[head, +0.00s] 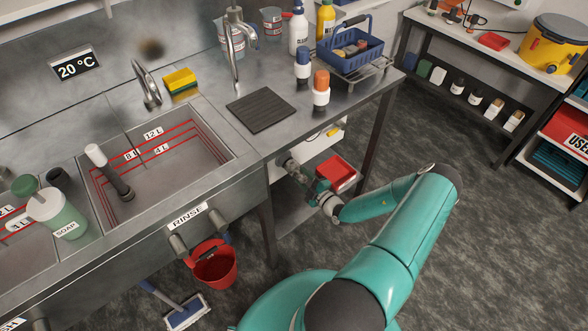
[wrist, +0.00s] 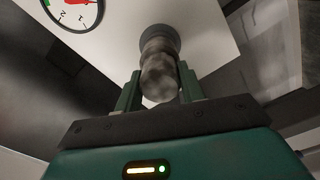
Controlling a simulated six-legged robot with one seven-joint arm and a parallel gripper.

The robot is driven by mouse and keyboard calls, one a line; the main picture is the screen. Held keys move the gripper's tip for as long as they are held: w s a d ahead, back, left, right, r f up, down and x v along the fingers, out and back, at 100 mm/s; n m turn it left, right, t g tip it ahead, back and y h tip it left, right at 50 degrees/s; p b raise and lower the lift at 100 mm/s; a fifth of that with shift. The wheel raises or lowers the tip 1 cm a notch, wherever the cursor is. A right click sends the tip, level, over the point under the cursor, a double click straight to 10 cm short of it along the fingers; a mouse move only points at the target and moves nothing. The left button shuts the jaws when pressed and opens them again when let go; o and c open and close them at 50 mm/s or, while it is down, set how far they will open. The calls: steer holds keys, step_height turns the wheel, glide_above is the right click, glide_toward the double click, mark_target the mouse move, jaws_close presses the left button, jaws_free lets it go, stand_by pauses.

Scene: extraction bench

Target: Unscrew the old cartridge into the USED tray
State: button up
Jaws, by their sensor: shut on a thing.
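The old cartridge (wrist: 158,76) is a mottled grey, dirty-looking cylinder. In the wrist view its far end meets a dark round fitting (wrist: 158,42) on a white housing (wrist: 200,30). My gripper (wrist: 158,88) is shut on it, one green finger on each side. In the head view my gripper (head: 310,188) is low under the bench, and a grey part, probably the cartridge (head: 287,164), shows ahead of it. A red tray (head: 336,174) is just right of my gripper; no label is readable on it. A red bin (head: 570,130) labelled "USE", cut off, stands at the right edge.
The bench leg (head: 376,150) stands right of my gripper and another leg (head: 266,235) left of it. A red bucket (head: 215,265) is on the floor at left. A gauge (wrist: 73,12) is beside the fitting. Dark floor to the right is open.

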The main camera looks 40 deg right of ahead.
steer(key=shift+s, duration=0.6)
steer(key=shift+s, duration=0.65)
steer(key=shift+s, duration=0.35)
steer(key=shift+s, duration=0.65)
steer(key=shift+s, duration=0.35)
steer(key=shift+s, duration=0.15)
